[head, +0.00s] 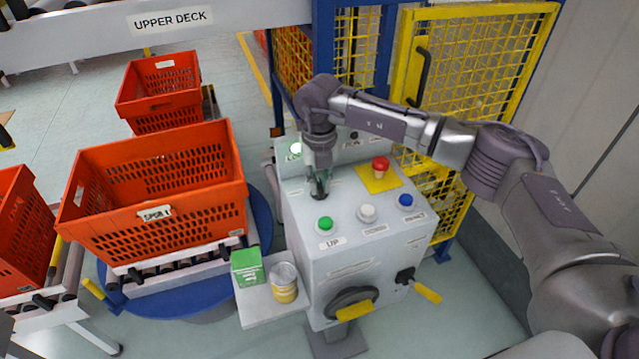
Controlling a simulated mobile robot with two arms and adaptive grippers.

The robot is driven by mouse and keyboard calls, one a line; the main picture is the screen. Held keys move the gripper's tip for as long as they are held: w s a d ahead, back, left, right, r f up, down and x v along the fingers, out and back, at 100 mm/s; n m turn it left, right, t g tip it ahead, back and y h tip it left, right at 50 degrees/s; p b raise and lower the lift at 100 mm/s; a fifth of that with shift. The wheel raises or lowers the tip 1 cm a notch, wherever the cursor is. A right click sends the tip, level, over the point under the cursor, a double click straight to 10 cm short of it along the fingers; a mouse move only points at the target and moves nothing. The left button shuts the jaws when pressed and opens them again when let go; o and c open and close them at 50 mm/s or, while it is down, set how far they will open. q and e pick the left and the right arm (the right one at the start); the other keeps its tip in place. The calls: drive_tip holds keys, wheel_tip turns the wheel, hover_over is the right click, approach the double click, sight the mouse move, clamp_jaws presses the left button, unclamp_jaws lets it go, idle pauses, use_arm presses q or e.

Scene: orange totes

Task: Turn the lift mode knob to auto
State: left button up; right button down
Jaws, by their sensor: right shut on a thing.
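The grey control box (350,245) stands right of the middle of the head view, with its sloped panel facing up. My right gripper (319,188) reaches down from above onto the panel's upper left part. It is shut on the lift mode knob, which is mostly hidden by the fingers, so I cannot tell where the knob points. The labels around it are too small or covered to read. My left gripper is not in view.
Close to my right gripper are a green button (325,223), a white button (367,213), a blue button (406,200) and a red emergency button (380,166). A black handwheel (352,303) sits on the front. Orange totes (150,240) stand left; a yellow mesh gate (480,70) stands behind.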

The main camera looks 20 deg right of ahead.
sight(320, 185)
drive_tip(key=m+b, duration=0.2)
drive_tip(key=m, duration=0.2)
drive_tip(key=shift+m+b, duration=0.45)
drive_tip(key=shift+m, duration=1.15)
drive_tip(key=shift+w, duration=0.1)
drive_tip(key=c, duration=1.2)
unclamp_jaws()
drive_tip(key=shift+o, duration=0.2)
drive_tip(key=shift+r, duration=0.2)
wheel_tip(320, 185, up, 12)
drive_tip(key=shift+f, duration=0.15)
drive_tip(key=shift+f, duration=0.15)
